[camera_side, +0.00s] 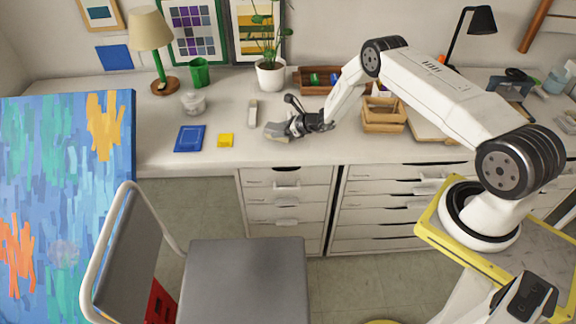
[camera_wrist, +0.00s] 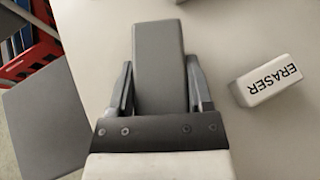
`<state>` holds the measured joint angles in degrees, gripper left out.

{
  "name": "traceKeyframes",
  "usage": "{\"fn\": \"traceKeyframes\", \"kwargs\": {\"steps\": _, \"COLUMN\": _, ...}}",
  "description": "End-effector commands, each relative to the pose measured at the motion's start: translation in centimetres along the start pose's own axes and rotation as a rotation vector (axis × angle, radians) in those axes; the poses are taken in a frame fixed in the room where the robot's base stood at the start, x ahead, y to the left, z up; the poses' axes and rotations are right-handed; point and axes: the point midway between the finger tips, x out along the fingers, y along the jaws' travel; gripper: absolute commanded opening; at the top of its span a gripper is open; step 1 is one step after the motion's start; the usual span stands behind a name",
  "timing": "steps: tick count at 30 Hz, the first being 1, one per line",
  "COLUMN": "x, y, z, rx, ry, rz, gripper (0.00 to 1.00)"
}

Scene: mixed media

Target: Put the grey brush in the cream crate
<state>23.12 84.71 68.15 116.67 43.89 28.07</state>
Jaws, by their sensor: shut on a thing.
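The grey brush (camera_wrist: 159,62) is a plain block between the two fingers of my gripper (camera_wrist: 160,82) in the wrist view. The fingers are shut on its sides, and its far end sticks out past them. In the side view my gripper (camera_side: 295,125) is over the front part of the desk, with the brush (camera_side: 276,131) at its left end. I cannot tell whether the brush touches the desk. A light tan, open crate (camera_side: 383,127), the likeliest cream crate, stands on the desk to the right of my gripper.
A white eraser (camera_wrist: 270,82) lies right of the brush in the wrist view. A brown tray (camera_side: 312,90) and a plant pot (camera_side: 270,75) stand behind. A chair (camera_side: 246,275) stands in front.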

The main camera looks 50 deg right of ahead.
Motion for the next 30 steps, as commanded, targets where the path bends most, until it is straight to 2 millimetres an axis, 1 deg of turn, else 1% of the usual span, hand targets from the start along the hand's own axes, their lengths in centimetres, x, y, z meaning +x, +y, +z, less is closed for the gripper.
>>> {"fn": "traceKeyframes", "kwargs": {"steps": 11, "x": 0.15, "y": -0.03, "z": -0.21, "rx": 0.0, "ry": -0.001, "rz": 0.0, "gripper": 0.0}}
{"fn": "traceKeyframes", "kwargs": {"steps": 12, "x": 0.13, "y": -0.04, "z": -0.18, "rx": 0.0, "ry": -0.001, "rz": -0.001, "gripper": 0.78}}
{"fn": "traceKeyframes", "kwargs": {"steps": 14, "x": 0.13, "y": -0.03, "z": -0.18, "rx": 0.0, "ry": 0.0, "rz": -0.001, "gripper": 0.97}}
{"fn": "traceKeyframes", "kwargs": {"steps": 15, "x": 0.12, "y": -0.03, "z": -0.18, "rx": 0.0, "ry": 0.0, "rz": 0.0, "gripper": 1.0}}
{"fn": "traceKeyframes", "kwargs": {"steps": 26, "x": 0.0, "y": -0.03, "z": 0.03, "rx": 0.0, "ry": -0.001, "rz": 0.0, "gripper": 1.0}}
{"fn": "traceKeyframes", "kwargs": {"steps": 30, "x": -0.55, "y": -0.1, "z": 0.08, "rx": 0.001, "ry": 0.0, "rz": -0.001, "gripper": 1.0}}
